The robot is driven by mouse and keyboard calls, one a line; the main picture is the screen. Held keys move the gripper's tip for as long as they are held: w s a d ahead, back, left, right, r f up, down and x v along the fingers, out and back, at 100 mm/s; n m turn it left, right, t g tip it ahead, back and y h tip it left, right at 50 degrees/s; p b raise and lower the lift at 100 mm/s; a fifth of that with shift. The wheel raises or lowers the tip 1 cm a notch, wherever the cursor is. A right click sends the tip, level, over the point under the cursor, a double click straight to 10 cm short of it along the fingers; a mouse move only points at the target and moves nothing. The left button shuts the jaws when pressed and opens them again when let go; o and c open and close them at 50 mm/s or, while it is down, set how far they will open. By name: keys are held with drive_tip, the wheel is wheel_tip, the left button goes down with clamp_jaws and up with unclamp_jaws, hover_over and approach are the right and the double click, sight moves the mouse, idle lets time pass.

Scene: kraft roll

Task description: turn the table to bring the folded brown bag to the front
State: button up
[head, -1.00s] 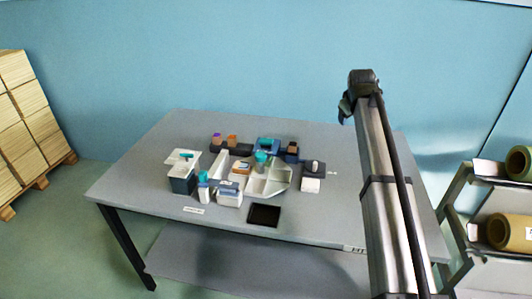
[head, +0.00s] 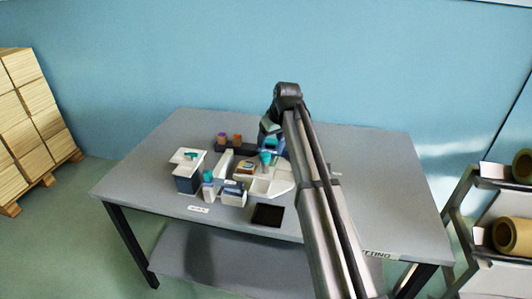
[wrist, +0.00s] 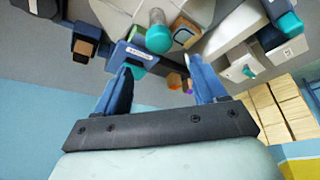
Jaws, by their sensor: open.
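The turning table is a cluster of pale compartments around a white divider (head: 262,187), on the grey bench. A teal-capped post (head: 265,157) stands near its middle; it also shows in the wrist view (wrist: 158,36). A small tan-brown item (head: 246,167) sits in a pale compartment left of the post. A brown block (wrist: 84,47) in a dark holder shows in the wrist view. I cannot tell which of these is the folded brown bag. My gripper (wrist: 162,82) is open and empty, its fingers apart near a labelled blue holder. In the head view my arm hides the cluster's right side.
A white-and-blue box (head: 187,172) and a teal-capped bottle (head: 208,186) stand at the left. A black square (head: 267,215) lies in front. The grey bench (head: 135,170) is clear at the left. Cartons stand far left, rolls on a rack at right.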

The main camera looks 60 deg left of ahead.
sight(265, 154)
drive_tip(key=x, duration=0.9)
clamp_jaws()
idle(0.6)
